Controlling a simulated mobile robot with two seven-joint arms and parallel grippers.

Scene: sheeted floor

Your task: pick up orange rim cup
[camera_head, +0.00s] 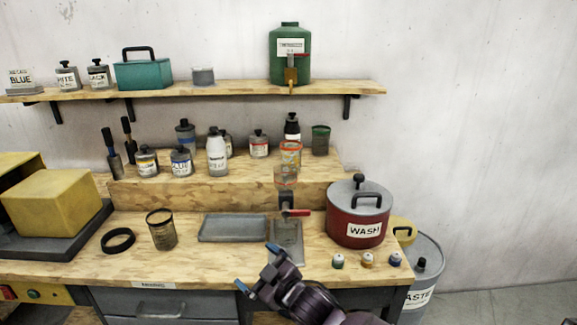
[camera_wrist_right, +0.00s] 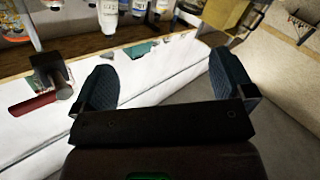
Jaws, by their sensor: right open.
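The orange rim cup (camera_head: 291,153) is a clear cup with an orange band at its top, upright on the raised wooden step at the back of the bench. My right gripper (camera_head: 257,268) is open and empty over the front edge of the bench, well in front of and below the cup, apart from it. Its two fingers also show spread in the right wrist view (camera_wrist_right: 167,85), with nothing between them. An orange-tinted shape at that view's top left corner may be the cup; it is cut off. My left gripper is out of view.
A stand with a red lever (camera_head: 295,212) rises between my gripper and the cup. Bottles, including a white one (camera_head: 216,157), crowd the step.

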